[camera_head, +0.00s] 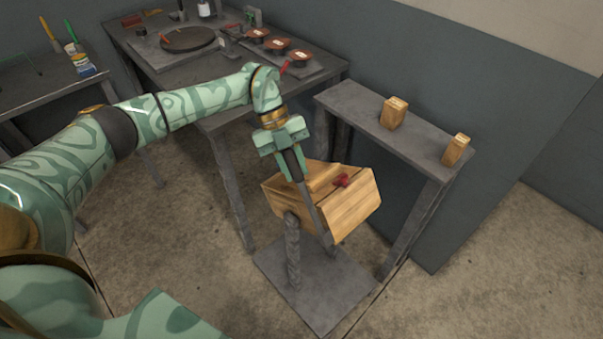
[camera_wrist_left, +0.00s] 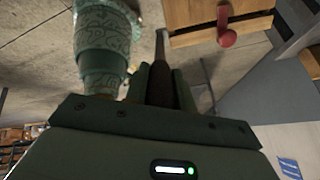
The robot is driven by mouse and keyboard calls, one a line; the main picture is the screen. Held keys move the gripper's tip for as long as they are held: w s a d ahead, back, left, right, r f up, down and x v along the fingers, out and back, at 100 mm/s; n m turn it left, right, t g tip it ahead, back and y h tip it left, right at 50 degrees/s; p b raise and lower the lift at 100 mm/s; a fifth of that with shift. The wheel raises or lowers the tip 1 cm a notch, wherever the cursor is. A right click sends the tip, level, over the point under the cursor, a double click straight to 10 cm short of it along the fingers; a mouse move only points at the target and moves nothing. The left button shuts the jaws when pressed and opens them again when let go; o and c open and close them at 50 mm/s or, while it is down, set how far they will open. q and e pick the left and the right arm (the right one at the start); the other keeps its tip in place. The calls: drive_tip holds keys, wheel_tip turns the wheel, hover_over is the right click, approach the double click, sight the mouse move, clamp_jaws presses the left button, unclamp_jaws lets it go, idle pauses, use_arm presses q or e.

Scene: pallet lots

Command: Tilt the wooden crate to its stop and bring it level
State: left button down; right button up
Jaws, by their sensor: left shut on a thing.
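The wooden crate (camera_head: 352,210) hangs on a grey metal stand (camera_head: 292,255) and looks tilted. My left gripper (camera_head: 293,172) is at the crate's near left side, shut on the dark grip of a grey bar (camera_head: 316,214). The bar slants down in front of the crate; I cannot tell where its lower end joins. The bar's shaft also shows in the left wrist view (camera_wrist_left: 160,45). My right gripper is out of view.
The stand's flat base plate (camera_head: 318,300) rests on the floor. Behind the crate, a narrow grey bench (camera_head: 362,108) holds two wooden blocks (camera_head: 394,112). A larger table (camera_head: 235,114) at the back holds a dark round plate and several red-topped items. Open floor lies right.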

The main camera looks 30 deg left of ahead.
use_arm(q)
drive_tip(key=shift+w+a+r, duration=0.15)
drive_tip(key=shift+w+a, duration=0.1)
drive_tip(key=shift+a, duration=0.15)
drive_tip(key=c, duration=1.3)
unclamp_jaws()
drive_tip(key=shift+a, duration=0.1)
drive_tip(key=shift+c, duration=0.2)
drive_tip(key=shift+o, duration=0.9)
drive_tip(key=shift+a, duration=0.15)
drive_tip(key=shift+r, duration=0.2)
drive_tip(key=p+v, duration=0.1)
drive_tip(key=v, duration=1.4)
drive_tip(key=shift+a, duration=0.5)
drive_tip(key=shift+w+r, duration=0.1)
drive_tip(key=shift+w, duration=0.1)
